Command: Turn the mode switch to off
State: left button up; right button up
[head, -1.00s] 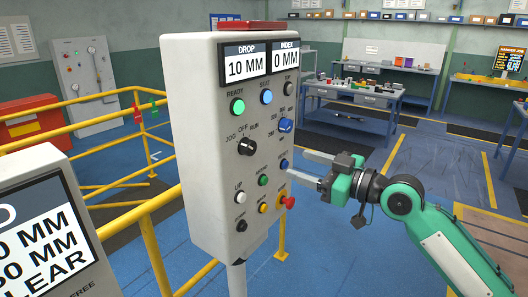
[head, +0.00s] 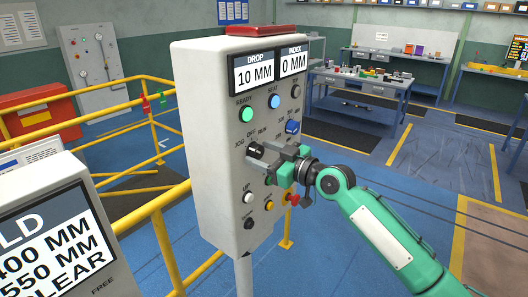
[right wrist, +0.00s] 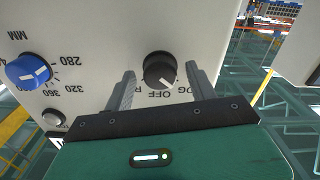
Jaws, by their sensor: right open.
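The mode switch (head: 255,150) is a black round knob on the front of the grey control box (head: 205,130), below the labels JOG, OFF and RUN. It also shows in the right wrist view (right wrist: 159,69), where the labels are upside down. There its white mark slants down and right, toward the JOG side of OFF. My right gripper (head: 262,158) is open at the switch. In the right wrist view its fingers (right wrist: 161,74) stand on either side of the knob, with gaps visible. In the head view the gripper partly hides the knob. My left gripper is not in view.
A blue dial (head: 292,127) sits to the right of the switch. Green (head: 246,114) and blue lit buttons are above, and several small buttons and a red stop button (head: 293,199) below. Yellow railings (head: 160,205) and a second display box (head: 50,235) stand at left.

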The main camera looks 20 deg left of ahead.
jog(key=c, duration=1)
jog(key=shift+m, duration=0.3)
jog(key=shift+m+b, duration=0.4)
jog(key=shift+m, duration=1.3)
jog(key=shift+r+m, duration=0.1)
jog(key=shift+m, duration=2.7)
